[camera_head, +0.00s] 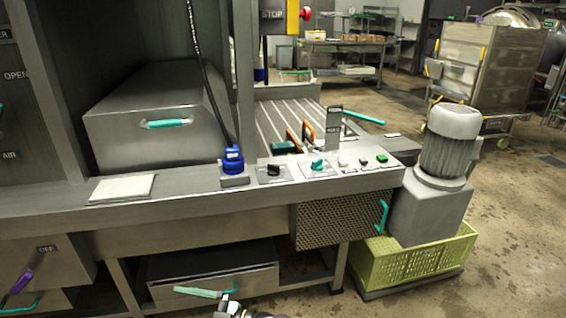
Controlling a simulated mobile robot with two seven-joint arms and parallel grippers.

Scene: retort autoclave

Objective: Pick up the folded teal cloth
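I cannot pick out a folded teal cloth for certain. A small dark teal block-like thing (285,147) lies behind the counter's control panel, beside orange-brown handles; its material is too small to tell. A flat white folded-looking sheet (122,189) lies on the left part of the counter. A pale green bar (196,292) shows at the front of the low drawer. Part of a gripper, seemingly my right one (230,307), shows at the bottom edge, close to the right end of that bar. Its fingers are too cut off to read. My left gripper is out of view.
The steel counter (210,206) carries a blue plug (233,162) with a black cable, and several knobs. A steel box (160,118) stands behind it. A grey motor unit (440,170) and a yellow-green crate (415,262) stand at the right. Wet floor lies open further right.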

